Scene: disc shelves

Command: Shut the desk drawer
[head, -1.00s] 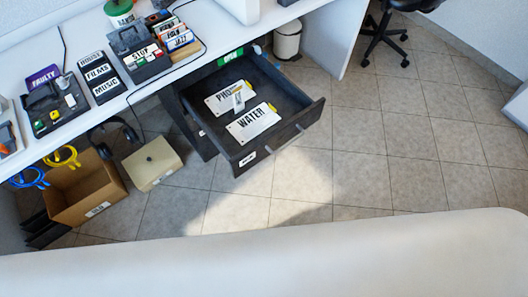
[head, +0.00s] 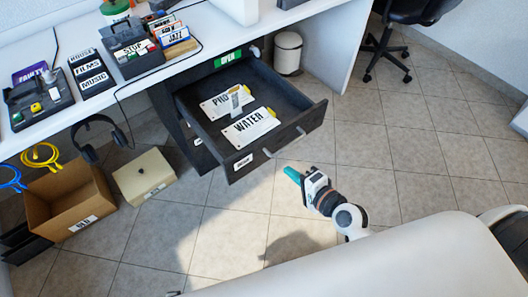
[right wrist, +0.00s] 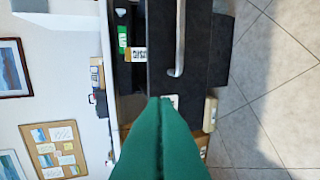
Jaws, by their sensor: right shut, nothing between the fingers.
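The desk drawer (head: 312,116) is pulled out from the dark cabinet under the white desk in the head view. It holds two white labelled cards, one reading WATER (head: 250,127). A metal handle (head: 285,142) is on its front; in the right wrist view a bar handle (right wrist: 180,40) shows on a dark front. My right gripper (head: 289,172) has teal fingers and is shut and empty. It is in front of the drawer, below the handle in the picture and apart from it. The shut fingers (right wrist: 163,103) point toward the dark front in the wrist view. My left gripper is out of view.
A cardboard box (head: 70,200) and a beige box (head: 146,177) stand on the floor left of the drawer. A white bin (head: 288,55) and a black office chair (head: 385,50) are behind. The tiled floor right of the drawer is clear.

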